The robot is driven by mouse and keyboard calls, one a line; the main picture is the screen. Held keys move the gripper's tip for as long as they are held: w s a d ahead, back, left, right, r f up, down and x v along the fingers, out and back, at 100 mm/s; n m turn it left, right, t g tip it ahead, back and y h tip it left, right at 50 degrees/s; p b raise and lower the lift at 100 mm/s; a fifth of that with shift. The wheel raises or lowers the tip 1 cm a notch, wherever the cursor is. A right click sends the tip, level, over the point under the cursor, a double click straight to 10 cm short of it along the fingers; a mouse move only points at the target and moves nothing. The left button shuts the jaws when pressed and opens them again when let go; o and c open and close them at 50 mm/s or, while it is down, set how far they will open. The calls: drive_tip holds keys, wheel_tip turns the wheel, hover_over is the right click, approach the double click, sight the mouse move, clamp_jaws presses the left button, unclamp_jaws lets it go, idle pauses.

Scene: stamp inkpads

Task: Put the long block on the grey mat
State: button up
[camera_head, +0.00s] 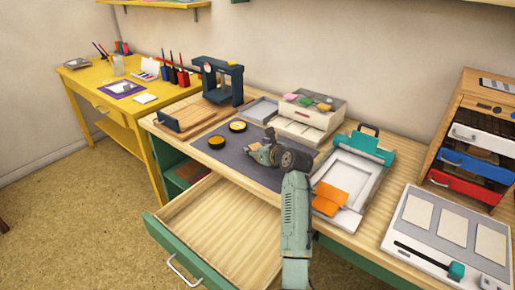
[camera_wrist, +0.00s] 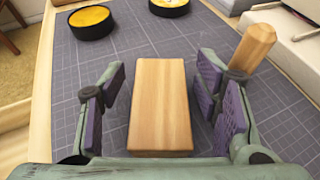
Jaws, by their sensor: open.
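The long block (camera_wrist: 160,105) is a pale wooden bar in the wrist view. It appears to lie flat on the grey mat (camera_wrist: 105,60), which has a grid of lines. My gripper (camera_wrist: 160,88) is open, with its purple-padded fingers on either side of the block and a gap on each side. In the head view my gripper (camera_head: 262,153) is low over the right part of the mat (camera_head: 230,160). I cannot make out the block clearly there.
Two round yellow inkpads, one near (camera_head: 216,142) and one far (camera_head: 237,126), sit on the mat. A wooden peg (camera_wrist: 254,46) stands close by my right finger. An open drawer (camera_head: 215,225) juts out in front. A teal-clamped press (camera_head: 355,168) stands right.

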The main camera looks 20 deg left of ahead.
drive_tip(key=shift+r, duration=0.1)
drive_tip(key=shift+s+d+r, duration=0.15)
drive_tip(key=shift+s+d, duration=0.05)
drive_tip(key=shift+d, duration=0.05)
drive_tip(key=b+v, duration=0.1)
drive_tip(key=v, duration=1)
drive_tip(key=shift+s+d+b, duration=0.15)
drive_tip(key=shift+b, duration=0.2)
